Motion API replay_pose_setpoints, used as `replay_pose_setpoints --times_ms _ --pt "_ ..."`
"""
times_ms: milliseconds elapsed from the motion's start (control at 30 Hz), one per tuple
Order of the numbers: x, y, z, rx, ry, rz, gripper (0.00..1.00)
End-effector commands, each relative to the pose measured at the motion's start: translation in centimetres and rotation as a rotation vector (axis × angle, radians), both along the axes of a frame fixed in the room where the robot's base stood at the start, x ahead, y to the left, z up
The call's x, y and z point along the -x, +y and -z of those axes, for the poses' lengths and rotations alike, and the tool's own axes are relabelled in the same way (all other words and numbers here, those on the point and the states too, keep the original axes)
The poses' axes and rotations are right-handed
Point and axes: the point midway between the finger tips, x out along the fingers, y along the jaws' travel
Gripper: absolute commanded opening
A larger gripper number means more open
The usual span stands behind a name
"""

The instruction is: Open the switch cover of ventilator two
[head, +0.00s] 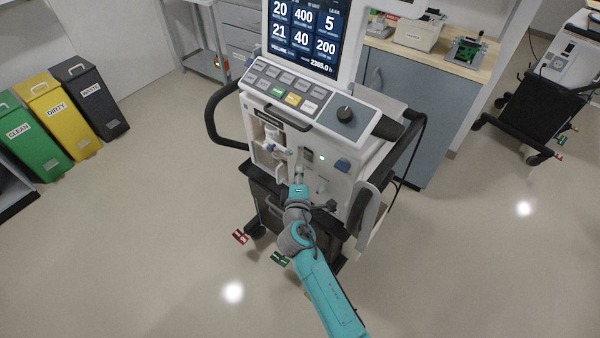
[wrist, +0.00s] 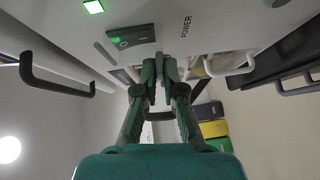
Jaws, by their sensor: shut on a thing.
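A ventilator (head: 340,171) stands in the middle of the head view with its screen lit. Its front has a dark power switch (head: 307,154) and a lit green lamp (head: 322,158). In the wrist view the dark switch plate (wrist: 130,37) lies next to the word POWER, with the green lamp (wrist: 93,6) to its upper left. My gripper (head: 299,170) is at the front panel just below the switch. In the wrist view my gripper (wrist: 160,66) has its fingers close together, shut on the switch cover, which is mostly hidden; I cannot tell how far it is raised.
A dark handle (wrist: 55,78) and a pale handle (wrist: 228,66) stick out either side of my fingers. Green, yellow (head: 59,108) and dark bins stand at the left wall. A counter (head: 418,48) is behind; another machine (head: 565,60) stands at right. The front floor is clear.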

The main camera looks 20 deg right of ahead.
Motion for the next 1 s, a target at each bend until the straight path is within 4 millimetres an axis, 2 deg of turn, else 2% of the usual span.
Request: replay_pose_setpoints --times_ms 467,1000 --pt "0.8 1.2 -1.7 -0.27 0.17 -0.001 0.0" --pt "1.3 2.0 -5.0 -0.698 0.445 0.0 0.0"
